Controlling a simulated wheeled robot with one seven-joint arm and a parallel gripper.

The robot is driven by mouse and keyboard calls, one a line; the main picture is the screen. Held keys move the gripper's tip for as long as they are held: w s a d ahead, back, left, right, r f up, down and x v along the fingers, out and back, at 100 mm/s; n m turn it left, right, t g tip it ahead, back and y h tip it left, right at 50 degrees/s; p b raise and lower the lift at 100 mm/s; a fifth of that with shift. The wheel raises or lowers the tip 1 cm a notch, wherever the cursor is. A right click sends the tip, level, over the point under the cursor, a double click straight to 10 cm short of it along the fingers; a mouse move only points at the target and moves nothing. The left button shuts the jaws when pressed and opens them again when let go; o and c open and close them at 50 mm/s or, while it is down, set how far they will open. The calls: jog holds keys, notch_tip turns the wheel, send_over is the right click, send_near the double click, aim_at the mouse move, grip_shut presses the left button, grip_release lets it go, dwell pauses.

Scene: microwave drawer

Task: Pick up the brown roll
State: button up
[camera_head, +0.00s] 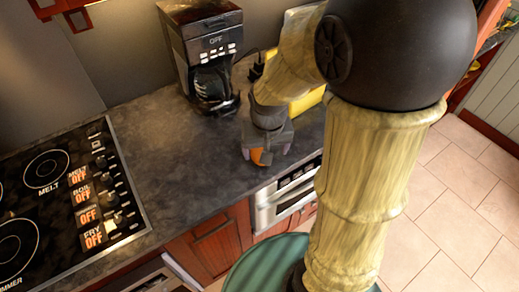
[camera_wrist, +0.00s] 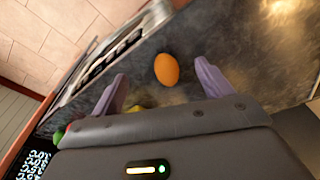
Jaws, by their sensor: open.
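The brown roll (camera_wrist: 166,69) shows as a smooth orange-brown oval on the dark counter in the wrist view. It lies ahead of my gripper, between the lines of its two fingers. In the head view the roll (camera_head: 261,156) is partly hidden under my gripper (camera_head: 267,147), near the counter's front edge. My gripper is open, with its two purple-grey fingers apart on either side of the roll in the wrist view. I cannot tell the exact height of the fingers above the counter.
A black coffee maker (camera_head: 205,55) stands at the back of the counter (camera_head: 180,165). A stovetop (camera_head: 70,185) is at left. A yellow object (camera_head: 308,101) is behind my arm. A steel-fronted appliance (camera_head: 287,197) sits below the counter edge. The counter left of my gripper is clear.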

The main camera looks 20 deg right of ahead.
jog(key=w+a+r+m+g+h+p, duration=0.1)
jog(key=w+r, duration=0.3)
jog(key=w, duration=0.5)
jog(key=shift+a+r+m+h+p, duration=0.35)
jog(key=shift+a+m+p, duration=0.15)
jog(key=shift+m+p, duration=0.4)
jog(key=shift+f, duration=0.1)
jog(key=p, duration=0.2)
send_over(259, 150)
jog(key=a, duration=0.1)
notch_tip(259, 150, down, 12)
jog(key=shift+r, duration=0.15)
jog(key=shift+s, duration=0.15)
jog(key=shift+d+f, duration=0.1)
jog(key=shift+f, duration=0.1)
jog(key=shift+w+d+f+p, duration=0.15)
jog(key=shift+f+p, duration=0.25)
jog(key=shift+f, duration=0.4)
jog(key=shift+w+d+f+p, duration=0.15)
jog(key=shift+f+p, duration=0.25)
jog(key=shift+f, duration=0.4)
jog(key=shift+w+d+f+p, duration=0.15)
jog(key=shift+f+p, duration=0.25)
jog(key=shift+f, duration=0.4)
jog(key=shift+a, duration=0.1)
jog(key=shift+c, duration=0.5)
